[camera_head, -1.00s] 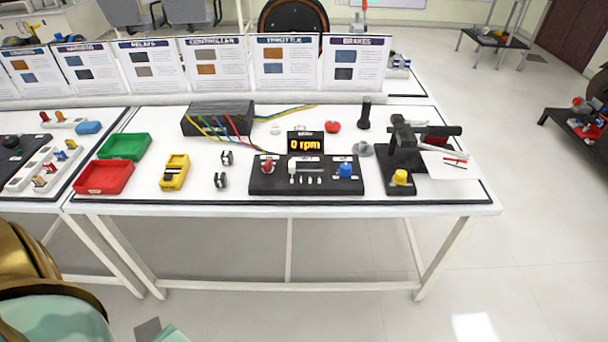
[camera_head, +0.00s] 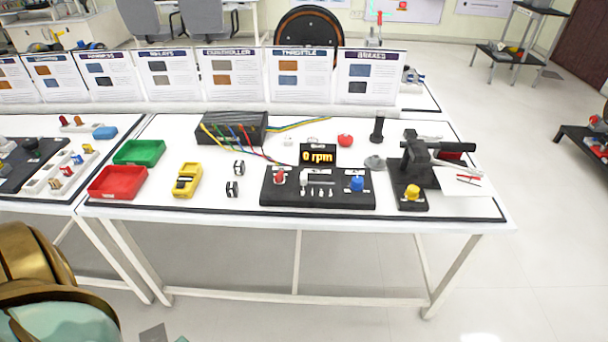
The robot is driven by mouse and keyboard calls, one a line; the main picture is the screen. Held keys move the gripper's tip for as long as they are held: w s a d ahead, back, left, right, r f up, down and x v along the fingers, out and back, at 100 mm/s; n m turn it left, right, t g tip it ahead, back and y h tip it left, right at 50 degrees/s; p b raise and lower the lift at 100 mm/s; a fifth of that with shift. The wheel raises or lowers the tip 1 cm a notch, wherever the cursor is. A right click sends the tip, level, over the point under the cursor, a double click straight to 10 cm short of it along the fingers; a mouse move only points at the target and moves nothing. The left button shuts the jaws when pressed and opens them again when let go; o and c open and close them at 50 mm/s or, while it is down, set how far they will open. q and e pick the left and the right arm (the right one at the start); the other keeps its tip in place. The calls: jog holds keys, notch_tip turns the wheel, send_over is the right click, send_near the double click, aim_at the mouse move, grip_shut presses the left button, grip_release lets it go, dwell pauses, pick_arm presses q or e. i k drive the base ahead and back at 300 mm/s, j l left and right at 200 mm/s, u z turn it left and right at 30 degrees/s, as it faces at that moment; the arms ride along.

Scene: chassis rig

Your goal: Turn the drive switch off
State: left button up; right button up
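A black control panel (camera_head: 317,202) lies near the front edge of the white table. It carries a red knob or switch (camera_head: 279,177) at left, a light slider or lever (camera_head: 304,177) in the middle, several small toggles below it and a blue knob (camera_head: 357,183) at right. Its labels are too small to read, so I cannot tell which is the drive switch. A small display (camera_head: 318,157) behind it reads 0 rpm. Neither of my grippers is recognisable; only gold and teal parts of my own arm show at the lower left, away from the panel.
A yellow meter (camera_head: 187,181), a red tray (camera_head: 117,183) and a green tray (camera_head: 139,152) lie left of the panel. A black box (camera_head: 232,128) with coloured wires is behind. A black pedal-like unit (camera_head: 418,167) with a yellow knob stands right. The floor in front is clear.

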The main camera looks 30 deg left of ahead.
aim_at(279, 180)
jog(key=u, duration=1.25)
